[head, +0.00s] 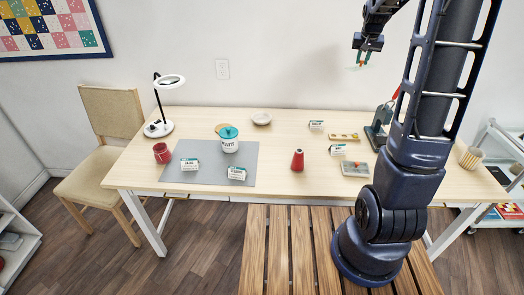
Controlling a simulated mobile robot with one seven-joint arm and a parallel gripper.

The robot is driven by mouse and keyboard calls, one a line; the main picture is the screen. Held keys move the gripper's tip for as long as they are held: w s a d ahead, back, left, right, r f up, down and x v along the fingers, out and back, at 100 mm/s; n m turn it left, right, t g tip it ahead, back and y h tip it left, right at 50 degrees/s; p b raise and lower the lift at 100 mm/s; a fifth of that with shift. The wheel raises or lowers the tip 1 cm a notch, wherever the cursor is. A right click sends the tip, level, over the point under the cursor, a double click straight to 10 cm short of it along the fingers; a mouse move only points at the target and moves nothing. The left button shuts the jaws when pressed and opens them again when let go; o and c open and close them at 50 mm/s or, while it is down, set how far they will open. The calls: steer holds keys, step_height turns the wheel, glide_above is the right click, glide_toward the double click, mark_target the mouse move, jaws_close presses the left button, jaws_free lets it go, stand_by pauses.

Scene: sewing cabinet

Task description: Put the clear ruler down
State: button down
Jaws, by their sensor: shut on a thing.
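My gripper (363,60) is raised high above the back right part of the table, in front of the wall. Its fingers point down and are shut on a small, pale, see-through thing, which I take to be the clear ruler (354,67). Only a faint sliver of it shows, so its length and tilt cannot be told. It is well clear of the tabletop. The pale wood table (285,118) stands below, with a grey mat (214,179) on its left half.
On the mat are a white jar with teal lid (229,141) and label cards (237,173). Bare tabletop lies around the red cone.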

steer(key=s+a+n+y, duration=0.1)
steer(key=s+a+n, duration=0.15)
steer(key=a, duration=1.15)
steer(key=s+a+n+y, duration=0.15)
steer(key=s+a, duration=0.25)
steer(key=a, duration=0.9)
steer(key=s+a+n, duration=0.3)
steer(key=a, duration=1.1)
steer(key=f, duration=3.8)
steer(key=shift+w+d, duration=0.1)
steer(key=shift+d, duration=0.1)
steer(key=shift+f, duration=0.45)
steer(key=c, duration=1.6)
jaws_free()
steer(key=o, duration=0.3)
steer(key=shift+r, duration=0.1)
